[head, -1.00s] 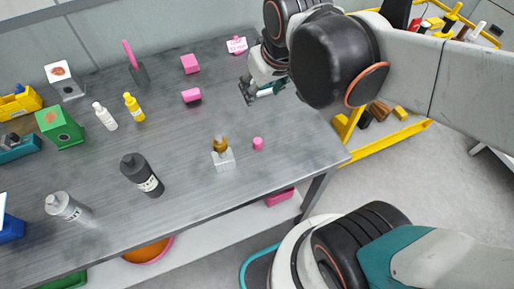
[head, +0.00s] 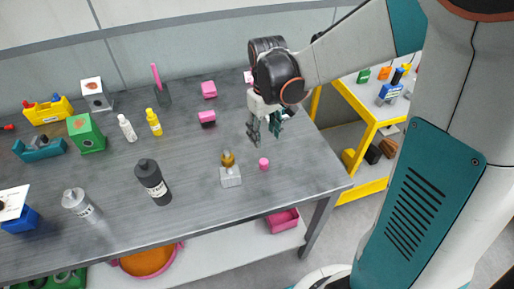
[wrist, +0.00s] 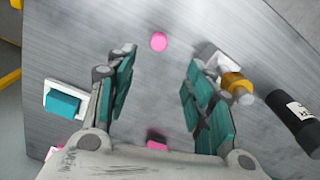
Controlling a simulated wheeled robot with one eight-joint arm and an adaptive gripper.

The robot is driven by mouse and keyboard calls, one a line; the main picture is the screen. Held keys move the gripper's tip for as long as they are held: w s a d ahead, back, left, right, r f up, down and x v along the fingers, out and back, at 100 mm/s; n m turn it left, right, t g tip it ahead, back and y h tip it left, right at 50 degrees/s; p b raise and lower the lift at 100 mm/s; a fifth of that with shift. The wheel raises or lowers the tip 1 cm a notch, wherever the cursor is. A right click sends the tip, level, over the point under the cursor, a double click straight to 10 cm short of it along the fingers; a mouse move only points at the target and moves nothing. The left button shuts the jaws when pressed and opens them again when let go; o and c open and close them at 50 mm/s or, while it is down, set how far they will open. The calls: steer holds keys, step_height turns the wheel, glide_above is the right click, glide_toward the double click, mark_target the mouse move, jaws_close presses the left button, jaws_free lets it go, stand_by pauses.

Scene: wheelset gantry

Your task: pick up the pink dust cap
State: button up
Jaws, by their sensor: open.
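The pink dust cap (head: 264,163) is a small pink cylinder standing on the grey table (head: 190,230), right of a brass fitting on a light block (head: 230,176). In the wrist view the cap (wrist: 159,41) shows as a pink disc beyond the fingertips, roughly midway between them. My gripper (head: 264,140) points down above the table, behind the cap in the head view. Its teal-padded fingers (wrist: 160,72) are apart with nothing between them at the tips.
The brass fitting (wrist: 236,84) stands just right of my right finger in the wrist view, with a dark bottle (wrist: 294,118) farther right. A white-and-teal item (wrist: 63,102) lies left. Pink blocks (head: 208,89) and several bottles stand on the table. A yellow shelf (head: 365,115) stands right.

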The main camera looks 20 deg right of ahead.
mark_target(264, 161)
step_height(264, 161, down, 13)
steer(key=b, duration=0.5)
steer(key=shift+f, duration=0.15)
steer(key=c, duration=0.8)
